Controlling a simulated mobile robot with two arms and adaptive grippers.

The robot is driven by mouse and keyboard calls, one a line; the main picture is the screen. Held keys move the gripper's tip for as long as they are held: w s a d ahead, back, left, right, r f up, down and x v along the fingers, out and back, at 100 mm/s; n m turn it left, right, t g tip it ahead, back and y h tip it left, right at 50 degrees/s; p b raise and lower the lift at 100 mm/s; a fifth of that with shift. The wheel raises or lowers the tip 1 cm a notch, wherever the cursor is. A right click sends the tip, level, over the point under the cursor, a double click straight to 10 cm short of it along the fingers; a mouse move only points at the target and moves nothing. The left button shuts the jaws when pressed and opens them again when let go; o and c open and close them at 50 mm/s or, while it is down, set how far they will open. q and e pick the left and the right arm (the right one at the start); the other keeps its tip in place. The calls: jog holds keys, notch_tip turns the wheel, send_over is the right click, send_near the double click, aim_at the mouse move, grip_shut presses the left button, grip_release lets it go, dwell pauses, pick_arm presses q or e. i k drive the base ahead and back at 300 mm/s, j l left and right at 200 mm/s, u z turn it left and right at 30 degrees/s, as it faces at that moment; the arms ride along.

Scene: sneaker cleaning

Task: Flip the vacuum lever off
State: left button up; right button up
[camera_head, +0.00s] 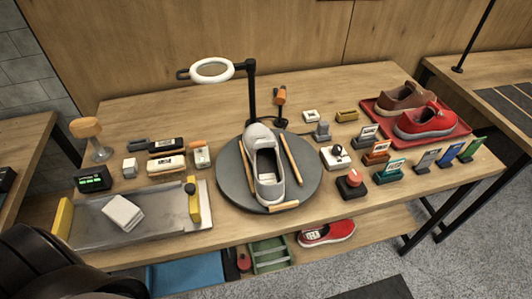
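No part is clearly marked as the vacuum lever. A small white box with a dark lever-like knob (338,153) sits right of the round turntable; the knob's setting is too small to tell. I cannot tell which of the two is the vacuum lever. Neither gripper is in view. A dark part of my own body fills the bottom left corner, well apart from both levers.
A light grey shoe (264,170) lies on the dark turntable (233,183), with wooden sticks around it. A ring lamp (212,79) on a black post rises behind. A red tray (447,139) holds two shoes. Small blocks and label stands crowd the right side.

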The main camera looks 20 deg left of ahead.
aim_at(201, 144)
jog(key=i+j+u, duration=0.1)
jog(key=u, duration=1.15)
